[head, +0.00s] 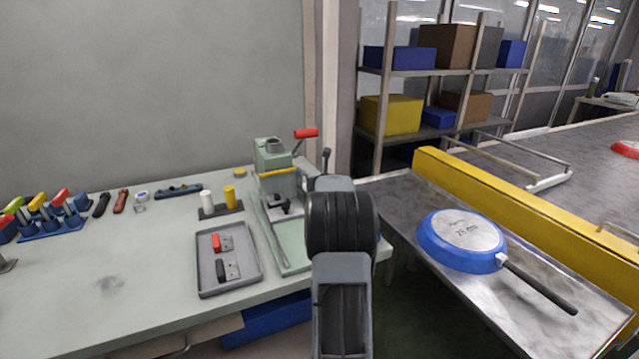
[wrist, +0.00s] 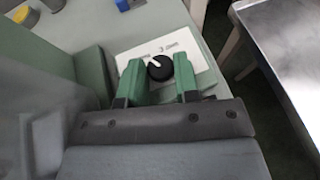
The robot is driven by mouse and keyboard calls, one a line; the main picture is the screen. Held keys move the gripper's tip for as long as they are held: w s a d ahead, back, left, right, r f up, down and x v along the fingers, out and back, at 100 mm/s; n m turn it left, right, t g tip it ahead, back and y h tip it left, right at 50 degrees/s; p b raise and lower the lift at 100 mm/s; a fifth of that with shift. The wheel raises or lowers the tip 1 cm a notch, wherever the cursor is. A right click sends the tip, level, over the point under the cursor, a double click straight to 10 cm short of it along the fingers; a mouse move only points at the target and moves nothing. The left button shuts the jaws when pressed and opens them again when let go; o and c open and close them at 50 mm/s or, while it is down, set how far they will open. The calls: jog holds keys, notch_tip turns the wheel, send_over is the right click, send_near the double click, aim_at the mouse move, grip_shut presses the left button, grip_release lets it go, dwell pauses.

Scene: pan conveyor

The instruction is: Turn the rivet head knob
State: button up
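The knob (wrist: 160,68) is round and black with a white pointer mark, and sits on a white panel (wrist: 195,62) with small printed marks in the wrist view. The pointer aims to the upper left. My gripper (wrist: 158,64) has two green fingers, one on each side of the knob in this view, with a gap on both sides. It is open and holds nothing. I cannot tell whether the fingertips are level with the knob or above it. In the head view my arm hides the knob and the gripper.
A green press machine (head: 275,160) with a red-handled lever (head: 306,133) stands left of my arm. A grey tray (head: 204,275) holds red and black handles. A blue pan (head: 455,240) lies upside down on the metal surface (head: 400,205) at right, beside a yellow rail (head: 540,215).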

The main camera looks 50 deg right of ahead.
jog(key=c, duration=0.4)
jog(key=shift+o, duration=0.2)
jog(key=shift+r+p, duration=0.15)
jog(key=shift+p, duration=0.25)
